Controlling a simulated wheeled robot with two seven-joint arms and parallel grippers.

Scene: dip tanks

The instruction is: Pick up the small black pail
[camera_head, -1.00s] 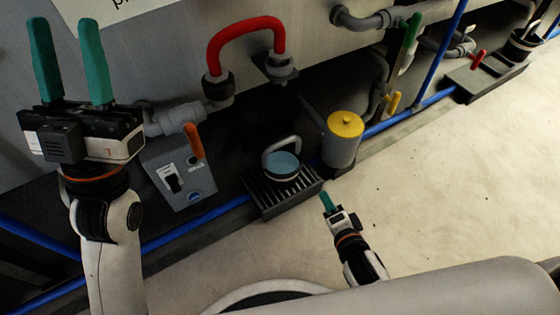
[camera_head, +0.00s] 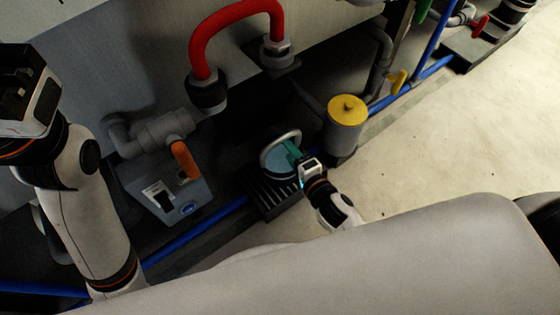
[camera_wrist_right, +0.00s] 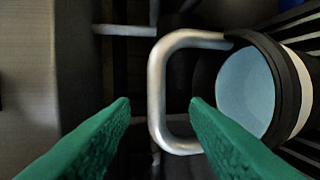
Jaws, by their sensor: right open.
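The small black pail (camera_head: 277,165) has a grey arched handle and light blue inside. It stands on a slatted dark rack (camera_head: 277,200). In the right wrist view the pail (camera_wrist_right: 284,75) is at the right, its handle (camera_wrist_right: 156,90) reaching left. My right gripper (camera_head: 291,149) is at the pail, its green fingers overlapping the pail's top in the head view. In the wrist view this gripper (camera_wrist_right: 160,103) is open, with the handle's bar showing between its fingertips; contact cannot be told. My left gripper (camera_head: 25,90) is at the left edge, its fingers out of frame.
A grey canister with a yellow lid (camera_head: 347,109) stands right of the pail. A grey control box with an orange lever (camera_head: 185,159) is to the left. A red pipe (camera_head: 236,20) arches above. Blue pipe (camera_head: 195,236) runs along the floor. Open floor (camera_head: 450,135) lies right.

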